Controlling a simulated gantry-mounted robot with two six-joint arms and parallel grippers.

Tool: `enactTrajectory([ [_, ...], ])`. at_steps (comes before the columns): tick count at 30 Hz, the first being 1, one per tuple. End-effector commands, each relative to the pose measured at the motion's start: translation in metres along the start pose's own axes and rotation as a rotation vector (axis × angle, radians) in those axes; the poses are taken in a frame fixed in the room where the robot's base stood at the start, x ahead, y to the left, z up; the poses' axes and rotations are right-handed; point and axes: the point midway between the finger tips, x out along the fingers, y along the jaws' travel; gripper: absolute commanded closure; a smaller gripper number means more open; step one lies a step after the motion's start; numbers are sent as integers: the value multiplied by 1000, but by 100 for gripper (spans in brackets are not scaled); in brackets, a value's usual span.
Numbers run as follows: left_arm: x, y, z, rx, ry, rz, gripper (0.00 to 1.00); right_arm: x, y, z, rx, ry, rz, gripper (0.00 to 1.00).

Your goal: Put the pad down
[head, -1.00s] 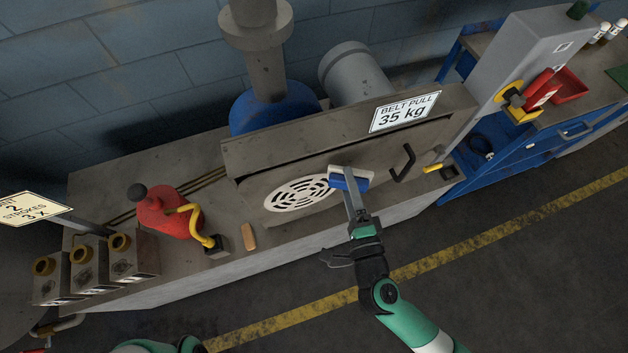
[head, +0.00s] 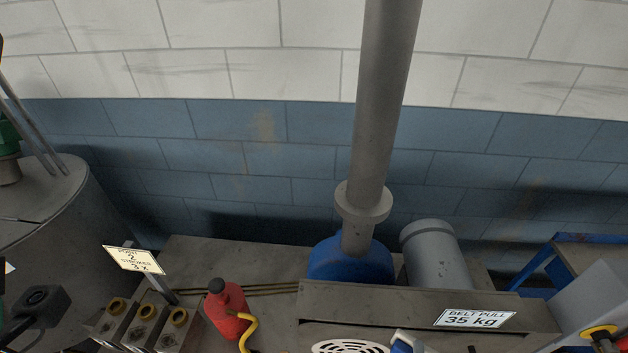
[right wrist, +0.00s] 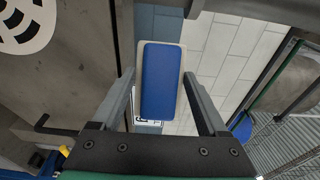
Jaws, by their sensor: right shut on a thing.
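The pad is a blue block with a pale backing. In the right wrist view the pad (right wrist: 161,82) stands between the two grey fingers of my right gripper (right wrist: 160,70), which is shut on it. In the head view only the top of the pad (head: 404,342) shows at the bottom edge, in front of the grey machine housing (head: 400,305); the right gripper is below the picture there. No fingers of my left gripper show. A dark part at the lower left edge may belong to my left arm, but I cannot tell.
A sign reading 35 kg (head: 474,318) and a grey motor (head: 432,255) are at the right. A vertical pipe (head: 380,110) rises behind.

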Motion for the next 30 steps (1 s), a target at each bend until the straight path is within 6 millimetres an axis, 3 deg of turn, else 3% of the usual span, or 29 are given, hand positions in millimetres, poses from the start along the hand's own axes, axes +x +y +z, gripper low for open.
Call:
enactTrajectory([
  [1, 30, 0, -28, 0, 0, 0, 23, -2, -40, -1, -1, -1, 0, 68],
  [15, 157, -1, -145, 0, 0, 0, 23, -17, -214, -6, -1, 0, 0, 68],
  [18, 178, -1, -164, 0, 0, 0, 23, -20, -242, -8, -2, 0, 0, 68],
  [24, 199, -1, -183, 0, -1, 0, 23, -23, -271, -9, 0, 1, 0, 68],
  [30, 199, -1, -183, 0, -1, 0, 23, -24, -271, -9, 0, 1, 0, 68],
])
